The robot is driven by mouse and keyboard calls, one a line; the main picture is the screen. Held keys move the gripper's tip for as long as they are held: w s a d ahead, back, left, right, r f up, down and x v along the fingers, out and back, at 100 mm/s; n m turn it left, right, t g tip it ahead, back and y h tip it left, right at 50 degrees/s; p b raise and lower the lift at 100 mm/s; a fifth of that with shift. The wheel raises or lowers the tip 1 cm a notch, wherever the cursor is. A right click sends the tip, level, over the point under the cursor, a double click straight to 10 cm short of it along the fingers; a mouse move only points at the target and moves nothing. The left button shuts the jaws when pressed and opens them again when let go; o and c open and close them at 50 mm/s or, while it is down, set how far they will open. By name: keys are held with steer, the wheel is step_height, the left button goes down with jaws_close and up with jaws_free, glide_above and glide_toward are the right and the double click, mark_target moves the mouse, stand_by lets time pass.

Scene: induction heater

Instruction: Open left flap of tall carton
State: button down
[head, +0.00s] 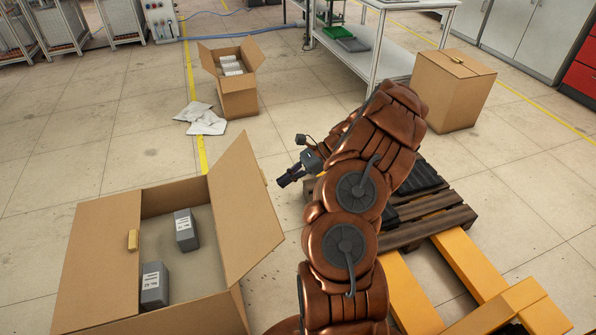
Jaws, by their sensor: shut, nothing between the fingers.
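A tall brown carton (450,95) stands on the floor at the upper right, with its top closed and a small yellow tab (459,60) on it. A large open carton (200,315) is at the lower left. Its left flap (100,265) is folded outward and bears a yellow tab (133,240). Its right flap (245,210) stands up, tilted outward. My gripper (283,181) is shut and empty, pointing left, just right of that raised flap in the picture and well away from the tall carton.
Two grey boxes (186,230) lie in the near carton. A smaller open carton (238,97) stands behind, beside white sheets (203,119). A wooden pallet (435,220) and a yellow-orange pallet jack (470,265) are at right. A metal table (398,55) stands left of the tall carton.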

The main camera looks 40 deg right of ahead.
mark_target(265, 177)
steer(key=shift+w+a+r, duration=0.3)
steer(key=shift+a+r, duration=0.35)
steer(key=shift+a, duration=0.1)
steer(key=shift+w+a+r, duration=0.3)
steer(key=shift+a+r, duration=0.35)
steer(key=shift+a, duration=0.1)
steer(key=a+r+h+p, duration=0.1)
steer(key=r+p, duration=0.1)
steer(key=w+a+r+h+p, duration=0.1)
steer(key=a+r+p, duration=0.1)
steer(key=p, duration=0.1)
steer(key=shift+w+g, duration=0.1)
steer(key=shift+g, duration=0.3)
steer(key=shift+w+a+r+h+p, duration=0.3)
steer(key=shift+a+r+p, duration=0.15)
steer(key=shift+p, duration=0.35)
steer(key=shift+d+f, duration=0.1)
steer(key=shift+f, duration=0.1)
steer(key=d+f, duration=0.1)
steer(key=s+d+f, duration=0.1)
steer(key=d, duration=0.1)
steer(key=shift+s, duration=0.2)
steer(key=v, duration=1)
steer(key=shift+w+r, duration=0.1)
steer(key=shift+r, duration=0.05)
